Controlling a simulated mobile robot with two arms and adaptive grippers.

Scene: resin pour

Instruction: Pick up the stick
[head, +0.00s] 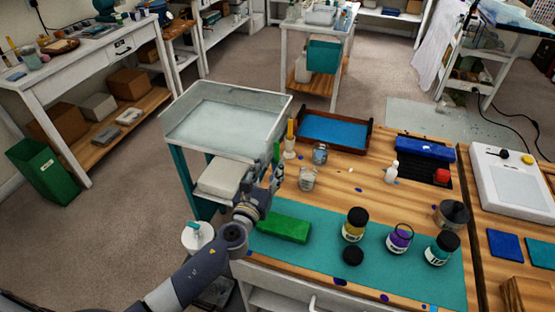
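My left gripper (277,170) reaches up from the bottom left, over the left edge of the wooden workbench. Its fingers point away from me and look small and dark, so I cannot tell whether they are open or shut. Just beyond the fingertips, a thin yellow upright piece (290,129), possibly the stick, stands in or behind a small pale holder (290,149). It looks apart from the gripper. No other stick can be made out clearly. My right gripper is not in view.
Clear cups (308,179) stand right of the gripper. A green block (284,227) lies on the teal mat (320,256), with paint jars (355,224) to its right. A blue-lined tray (335,131) sits behind. A white basin (225,120) stands left.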

